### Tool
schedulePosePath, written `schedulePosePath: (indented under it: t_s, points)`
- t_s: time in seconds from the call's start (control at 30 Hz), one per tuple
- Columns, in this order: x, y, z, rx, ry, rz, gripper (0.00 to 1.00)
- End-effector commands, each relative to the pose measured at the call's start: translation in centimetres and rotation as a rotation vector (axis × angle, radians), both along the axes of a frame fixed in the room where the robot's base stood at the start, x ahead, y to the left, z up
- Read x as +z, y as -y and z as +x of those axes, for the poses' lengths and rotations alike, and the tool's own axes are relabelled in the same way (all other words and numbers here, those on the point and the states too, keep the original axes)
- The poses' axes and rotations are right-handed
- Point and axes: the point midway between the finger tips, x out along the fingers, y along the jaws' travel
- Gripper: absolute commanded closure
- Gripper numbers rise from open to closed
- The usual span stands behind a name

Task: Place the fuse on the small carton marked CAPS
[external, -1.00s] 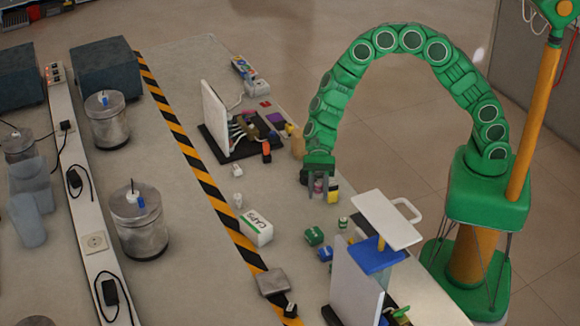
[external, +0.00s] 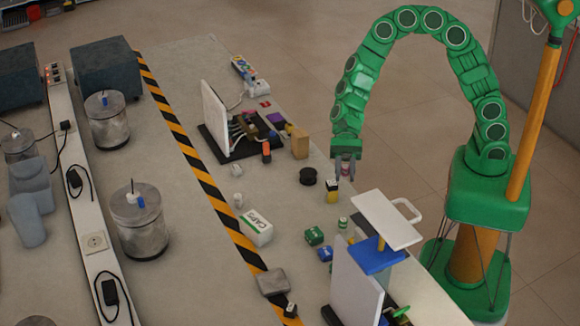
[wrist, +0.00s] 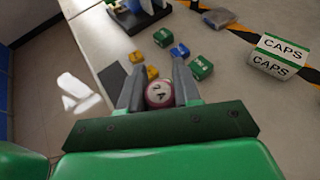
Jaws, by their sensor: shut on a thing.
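The fuse also shows between the fingers in the external view (external: 345,168). The gripper (wrist: 158,90) holds it above the right edge of the table. The small white carton marked CAPS (external: 257,229), with a green stripe, lies on the table to the lower left of the gripper, beside the striped tape. It also shows at the right of the wrist view (wrist: 273,69). Its top looks bare.
Green blocks (external: 314,235) and a white upright panel (external: 356,285) stand nearer the front. A grey box (external: 272,282) lies below the carton.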

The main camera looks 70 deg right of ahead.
Motion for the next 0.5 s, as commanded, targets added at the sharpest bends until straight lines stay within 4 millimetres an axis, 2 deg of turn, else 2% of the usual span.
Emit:
schedulePosePath:
  t_s: [0.3, 0.5]
  points:
    - [2.6, -5.4, 5.8, -0.141, 0.016, -0.011, 0.97]
    - [4.6, -8.3, 9.0, -0.232, 0.011, -0.001, 0.97]
